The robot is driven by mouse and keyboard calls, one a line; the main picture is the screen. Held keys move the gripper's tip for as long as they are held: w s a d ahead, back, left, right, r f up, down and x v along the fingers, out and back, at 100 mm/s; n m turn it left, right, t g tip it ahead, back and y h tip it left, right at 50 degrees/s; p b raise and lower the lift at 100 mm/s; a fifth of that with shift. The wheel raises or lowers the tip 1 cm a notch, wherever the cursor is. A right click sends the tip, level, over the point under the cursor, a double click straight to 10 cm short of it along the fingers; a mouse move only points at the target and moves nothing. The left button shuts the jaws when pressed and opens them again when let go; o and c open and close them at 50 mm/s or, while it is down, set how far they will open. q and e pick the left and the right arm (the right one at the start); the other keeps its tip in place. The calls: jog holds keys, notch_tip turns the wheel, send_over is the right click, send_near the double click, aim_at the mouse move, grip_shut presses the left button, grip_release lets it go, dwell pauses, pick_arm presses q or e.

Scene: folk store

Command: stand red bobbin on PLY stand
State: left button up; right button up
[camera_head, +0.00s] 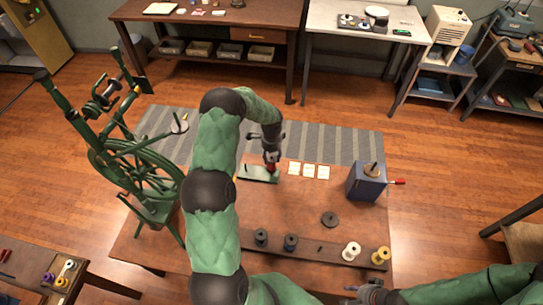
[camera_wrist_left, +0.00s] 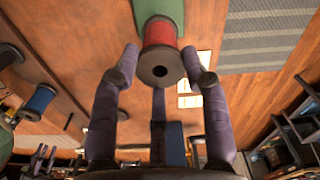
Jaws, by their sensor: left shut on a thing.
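The red bobbin (camera_head: 271,168) is upright in my left gripper (camera_head: 271,158), at the right end of a flat green stand (camera_head: 256,174). I cannot read a PLY label on this stand. In the left wrist view the red bobbin (camera_wrist_left: 160,36) shows its dark flange with a centre hole, between the fingers of my left gripper (camera_wrist_left: 160,56). The green stand (camera_wrist_left: 158,9) lies behind it there. I cannot tell whether the bobbin touches the stand. My right gripper (camera_head: 366,292) is low at the front, away from the stand; its fingers are too small to read.
A green spinning wheel (camera_head: 130,165) stands at the left. White cards (camera_head: 309,171) lie right of the stand, and a blue box with a red handle (camera_head: 367,184) further right. A rack (camera_head: 320,248) with dark, white and yellow bobbins lies in front.

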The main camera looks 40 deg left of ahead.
pick_arm(q)
jog(key=shift+f+b, duration=1.7)
jog(key=shift+f, duration=0.55)
jog(key=o, duration=0.9)
jog(key=shift+c, duration=0.2)
notch_tip(320, 180, up, 12)
